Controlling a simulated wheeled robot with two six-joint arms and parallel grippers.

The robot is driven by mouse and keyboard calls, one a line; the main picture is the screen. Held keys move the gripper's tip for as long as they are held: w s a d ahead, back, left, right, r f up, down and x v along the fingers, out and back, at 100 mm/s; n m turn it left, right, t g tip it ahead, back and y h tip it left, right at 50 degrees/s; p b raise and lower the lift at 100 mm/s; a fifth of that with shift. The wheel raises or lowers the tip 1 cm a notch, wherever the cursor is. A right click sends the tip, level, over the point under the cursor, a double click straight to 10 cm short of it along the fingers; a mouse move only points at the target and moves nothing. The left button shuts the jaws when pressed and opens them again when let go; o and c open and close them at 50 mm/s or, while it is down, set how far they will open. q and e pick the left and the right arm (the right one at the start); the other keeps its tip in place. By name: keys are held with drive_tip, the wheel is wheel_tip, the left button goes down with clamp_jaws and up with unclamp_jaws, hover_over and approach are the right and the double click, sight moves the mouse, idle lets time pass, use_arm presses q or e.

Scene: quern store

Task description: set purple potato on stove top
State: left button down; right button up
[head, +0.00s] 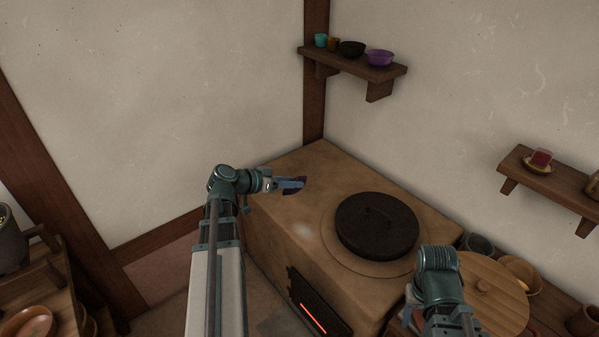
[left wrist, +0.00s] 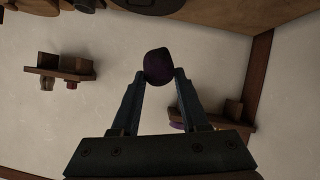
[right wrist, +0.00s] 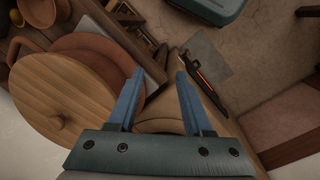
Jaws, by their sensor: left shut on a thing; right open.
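The purple potato (left wrist: 158,66) is dark and rounded, held between the fingertips of my left gripper (left wrist: 159,82) in the left wrist view. In the head view my left gripper (head: 291,185) is over the back left part of the stove, with the dark potato (head: 300,181) at its tip. The stove top (head: 300,165) is a tan block with a dark round lid (head: 377,226) on it. Whether the potato touches the top, I cannot tell. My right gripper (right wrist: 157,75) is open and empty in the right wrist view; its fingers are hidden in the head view.
A wooden lid (head: 483,288) and bowls (head: 521,272) stand right of the stove. A glowing red slot (head: 313,318) is in the stove's front. A wall shelf (head: 340,60) holds cups and a purple bowl (head: 380,58). The stove top left of the dark lid is clear.

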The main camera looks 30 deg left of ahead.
sight(293, 206)
use_arm(q)
drive_tip(key=shift+w+a+f+b, duration=0.4)
drive_tip(key=shift+w+f+b, duration=0.1)
drive_tip(key=shift+f+b, duration=0.2)
use_arm(e)
drive_tip(key=shift+o, duration=1)
drive_tip(key=shift+w+a+f, duration=0.3)
drive_tip(key=shift+a+f, duration=0.05)
drive_tip(key=shift+f, duration=0.35)
use_arm(q)
drive_tip(key=w+f+b, duration=0.4)
drive_tip(key=f+b, duration=0.4)
drive_tip(key=w+d+f+b, duration=0.1)
drive_tip(key=w+f+b, duration=0.3)
drive_tip(key=f+b, duration=0.4)
drive_tip(key=w+d+f+b, duration=0.1)
drive_tip(key=w+f+b, duration=0.3)
drive_tip(key=f+b, duration=0.5)
drive_tip(key=shift+w+f, duration=0.1)
drive_tip(key=shift+w, duration=0.1)
drive_tip(key=shift+w+d+f+b, duration=0.1)
drive_tip(key=shift+w+f+b, duration=0.2)
drive_tip(key=shift+b, duration=0.15)
use_arm(e)
wheel_tip(293, 206, down, 26)
